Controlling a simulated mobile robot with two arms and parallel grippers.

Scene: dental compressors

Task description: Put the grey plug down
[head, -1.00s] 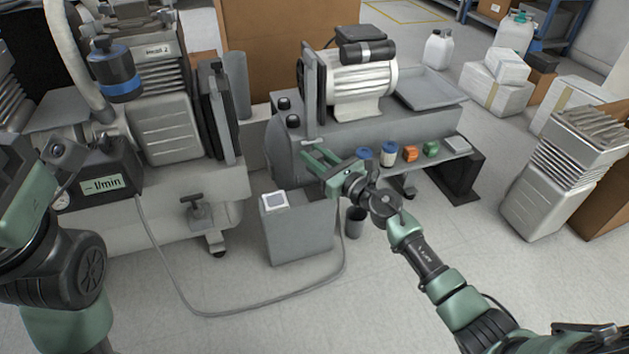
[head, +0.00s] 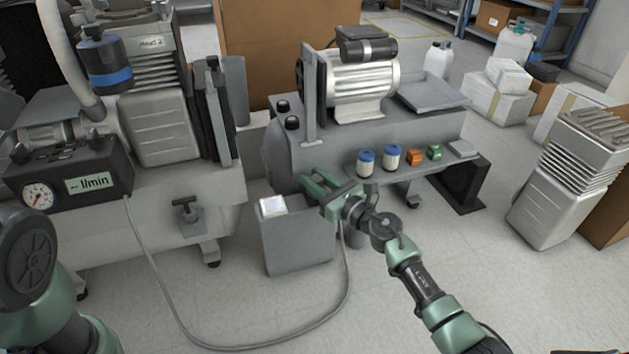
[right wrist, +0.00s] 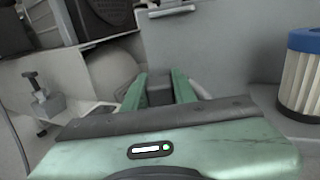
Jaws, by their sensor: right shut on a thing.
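My right gripper (head: 310,186) is in front of the middle compressor's base, near the left end of its shelf and above the grey box. It is shut on the grey plug (right wrist: 160,88), a dark grey block between the two green fingers in the right wrist view. In the head view the plug cannot be made out clearly. My left gripper is not in view; only part of my left arm shows at lower left.
The shelf (head: 402,172) carries two blue-capped filters (head: 366,164), an orange piece (head: 415,158) and a green piece (head: 434,152). A grey box (head: 297,243) with a pale top patch stands on the floor. A hose (head: 180,322) loops across the floor.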

